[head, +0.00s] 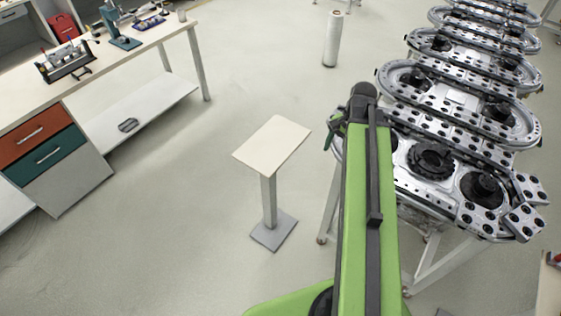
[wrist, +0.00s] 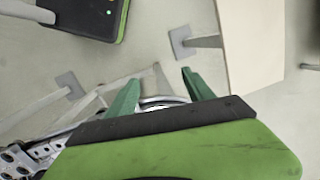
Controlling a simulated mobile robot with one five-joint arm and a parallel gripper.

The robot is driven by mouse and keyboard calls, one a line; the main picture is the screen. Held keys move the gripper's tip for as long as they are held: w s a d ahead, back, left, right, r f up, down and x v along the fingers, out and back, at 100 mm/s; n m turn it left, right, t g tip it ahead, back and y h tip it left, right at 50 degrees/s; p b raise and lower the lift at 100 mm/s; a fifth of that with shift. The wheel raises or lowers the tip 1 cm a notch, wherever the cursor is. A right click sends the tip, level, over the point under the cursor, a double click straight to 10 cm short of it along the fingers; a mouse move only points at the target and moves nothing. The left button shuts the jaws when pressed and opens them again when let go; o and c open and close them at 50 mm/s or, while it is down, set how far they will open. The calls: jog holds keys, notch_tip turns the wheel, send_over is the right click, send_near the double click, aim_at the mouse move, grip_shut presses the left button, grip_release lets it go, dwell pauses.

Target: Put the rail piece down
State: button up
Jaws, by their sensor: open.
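My gripper (head: 334,130) is open at the end of my green arm, just left of the ring track (head: 432,160) in the head view. In the wrist view its two green fingers (wrist: 160,78) are spread apart. A curved metal edge shows between them, near the finger bases, and I cannot tell whether it is the track or a loose part. I cannot pick out a separate rail piece in either view. A small stand with a bare cream top (head: 272,145) is left of the gripper; it also shows at the right in the wrist view (wrist: 250,45).
A workbench (head: 140,45) with tools and drawers (head: 40,140) stands at the left. A grey cylinder (head: 332,38) stands on the floor at the back. Track legs (head: 328,205) are close to my arm. The floor between bench and stand is clear.

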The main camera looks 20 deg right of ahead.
jog(key=w+a+n+h, duration=0.1)
jog(key=w+a+n, duration=0.2)
jog(key=a+n, duration=0.9)
jog(key=a, duration=1.1)
jog(key=shift+a+f+h, duration=0.15)
jog(key=shift+a+h, duration=0.15)
jog(key=shift+h, duration=0.1)
